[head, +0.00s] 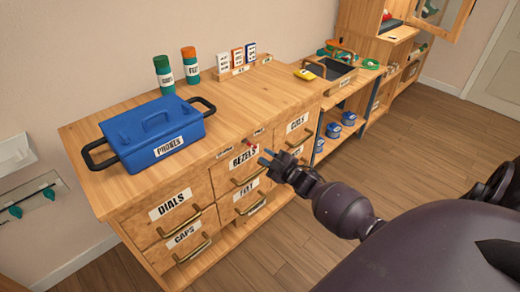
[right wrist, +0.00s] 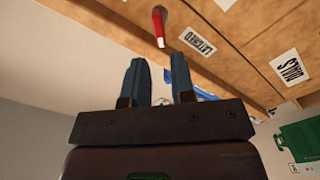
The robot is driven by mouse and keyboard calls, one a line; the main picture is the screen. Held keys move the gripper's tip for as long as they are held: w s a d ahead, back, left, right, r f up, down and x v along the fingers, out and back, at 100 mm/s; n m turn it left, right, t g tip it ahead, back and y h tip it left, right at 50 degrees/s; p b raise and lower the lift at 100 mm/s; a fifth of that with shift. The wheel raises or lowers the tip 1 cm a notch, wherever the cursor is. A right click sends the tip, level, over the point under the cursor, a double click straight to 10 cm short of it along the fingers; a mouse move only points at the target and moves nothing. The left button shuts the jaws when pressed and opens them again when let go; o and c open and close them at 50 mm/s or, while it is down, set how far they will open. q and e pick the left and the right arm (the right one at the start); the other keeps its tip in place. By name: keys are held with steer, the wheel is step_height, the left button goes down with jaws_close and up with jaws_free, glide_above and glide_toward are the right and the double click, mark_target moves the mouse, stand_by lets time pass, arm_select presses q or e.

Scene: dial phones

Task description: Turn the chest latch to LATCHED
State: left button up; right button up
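The wooden chest (head: 150,192) has labelled drawers such as DIALS, CAPS and BEZELS. Its latch (head: 248,142) is a small red lever on the upper front edge, between two small labels too small to read in the head view. My right gripper (head: 265,157) is in front of the chest, close to the latch. In the wrist view its two blue fingers (right wrist: 157,65) are apart and empty, with the latch beyond the tips. My left gripper is out of view.
A blue PHONES case (head: 155,135) with black handles sits on the chest top. Brass drawer handles (head: 180,220) stick out from the front. Floor to the right is clear.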

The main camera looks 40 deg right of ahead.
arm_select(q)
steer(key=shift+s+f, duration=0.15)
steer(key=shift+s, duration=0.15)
arm_select(e)
steer(key=s, duration=0.3)
steer(key=shift+d, duration=0.1)
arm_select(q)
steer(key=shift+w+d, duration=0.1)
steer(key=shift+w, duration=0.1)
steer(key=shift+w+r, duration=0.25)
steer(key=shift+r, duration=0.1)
